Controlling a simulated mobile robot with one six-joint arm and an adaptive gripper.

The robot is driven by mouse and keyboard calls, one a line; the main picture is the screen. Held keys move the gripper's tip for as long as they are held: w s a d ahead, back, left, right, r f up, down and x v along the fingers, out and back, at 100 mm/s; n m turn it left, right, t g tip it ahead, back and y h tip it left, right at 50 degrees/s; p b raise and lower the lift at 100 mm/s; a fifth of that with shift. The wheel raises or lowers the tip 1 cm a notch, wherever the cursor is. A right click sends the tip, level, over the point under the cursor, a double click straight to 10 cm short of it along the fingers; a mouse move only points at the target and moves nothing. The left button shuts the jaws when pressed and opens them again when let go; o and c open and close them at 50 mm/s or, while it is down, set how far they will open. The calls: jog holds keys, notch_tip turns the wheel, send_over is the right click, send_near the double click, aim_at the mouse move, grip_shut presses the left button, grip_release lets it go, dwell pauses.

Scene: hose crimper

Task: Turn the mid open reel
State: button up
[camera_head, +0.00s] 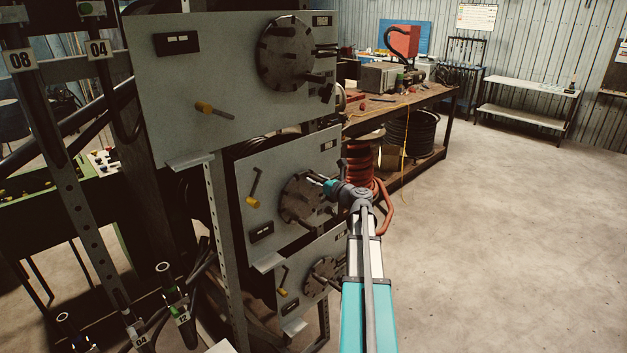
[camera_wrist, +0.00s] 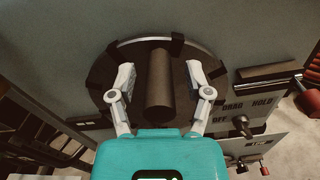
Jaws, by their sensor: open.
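The mid open reel is a dark round disc (camera_head: 299,205) on the middle grey panel (camera_head: 262,170) of the rack, between an upper and a lower panel. My gripper (camera_head: 326,185) is at its upper right face, with my arm reaching up from below. In the wrist view the reel disc (camera_wrist: 100,75) has dark clips around its rim and a dark cylindrical handle (camera_wrist: 159,85) pointing toward me. My gripper (camera_wrist: 161,78) is open, with one finger on each side of the handle. Gaps show between the handle and both fingers.
A knob (camera_wrist: 242,126) beside the words DRAG, HOLD and OFF is right of the disc in the wrist view. A yellow-ended lever (camera_head: 253,200) is on the middle panel. The upper reel (camera_head: 285,50) and lower reel (camera_head: 322,277) are close. Clear floor (camera_head: 480,240) lies right.

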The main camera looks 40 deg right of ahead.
jog(key=shift+w, duration=0.55)
grip_shut()
